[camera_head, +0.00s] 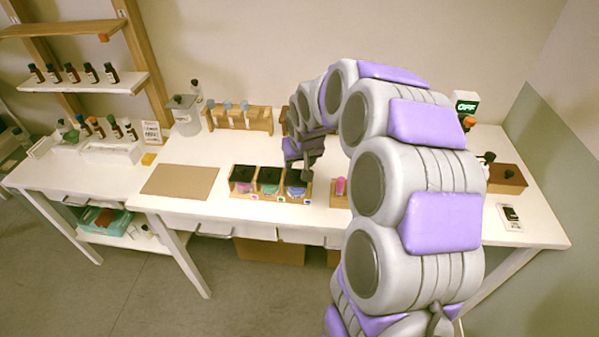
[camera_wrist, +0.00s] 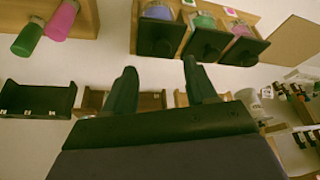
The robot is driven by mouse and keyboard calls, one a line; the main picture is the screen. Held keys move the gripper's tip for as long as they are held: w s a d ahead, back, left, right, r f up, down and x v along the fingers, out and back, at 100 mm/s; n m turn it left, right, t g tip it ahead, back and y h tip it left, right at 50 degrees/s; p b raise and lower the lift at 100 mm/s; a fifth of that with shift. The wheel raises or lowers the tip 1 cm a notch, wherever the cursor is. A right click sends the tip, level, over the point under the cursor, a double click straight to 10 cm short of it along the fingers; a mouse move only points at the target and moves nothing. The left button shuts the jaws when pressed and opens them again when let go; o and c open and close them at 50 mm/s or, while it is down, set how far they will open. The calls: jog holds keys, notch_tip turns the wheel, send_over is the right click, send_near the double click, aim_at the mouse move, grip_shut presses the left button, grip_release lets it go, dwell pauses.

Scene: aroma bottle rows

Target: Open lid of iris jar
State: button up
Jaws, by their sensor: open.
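A wooden rack (camera_head: 270,198) on the table holds three jars with black lids: a pink jar (camera_head: 243,187), a green jar (camera_head: 268,188) and a blue-violet jar (camera_head: 295,190). No name is readable, so I cannot confirm which is iris; the blue-violet one fits best by colour. In the wrist view the blue-violet jar (camera_wrist: 158,12) is leftmost, its black lid (camera_wrist: 158,38) down. My gripper (camera_wrist: 160,68) is open and empty, its fingertips just short of this lid with a visible gap. In the head view my gripper (camera_head: 305,165) is above the rack's right end, partly covering that jar.
A pink bottle (camera_head: 340,186) stands in a wooden holder right of the rack; a green bottle (camera_wrist: 27,38) is beside it in the wrist view. A brown board (camera_head: 180,182) lies at left. A wooden stand with bottles (camera_head: 240,120) is behind.

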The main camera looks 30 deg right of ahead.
aim_at(296, 172)
jog(key=f, duration=0.1)
jog(key=w+f, duration=0.1)
jog(key=a+f, duration=0.1)
jog(key=f, duration=0.1)
jog(key=shift+w+b, duration=0.25)
jog(key=shift+b, duration=0.15)
jog(key=shift+w+d+f, duration=0.25)
jog(key=shift+d+f, duration=0.25)
jog(key=shift+d, duration=0.1)
jog(key=shift+d+f, duration=0.15)
jog(key=shift+d, duration=0.35)
jog(key=shift+a, duration=0.85)
jog(key=c, duration=0.3)
jog(key=shift+c, duration=0.9)
jog(key=shift+d, duration=0.5)
jog(key=c, duration=0.4)
jog(key=shift+a, duration=0.2)
grip_shut()
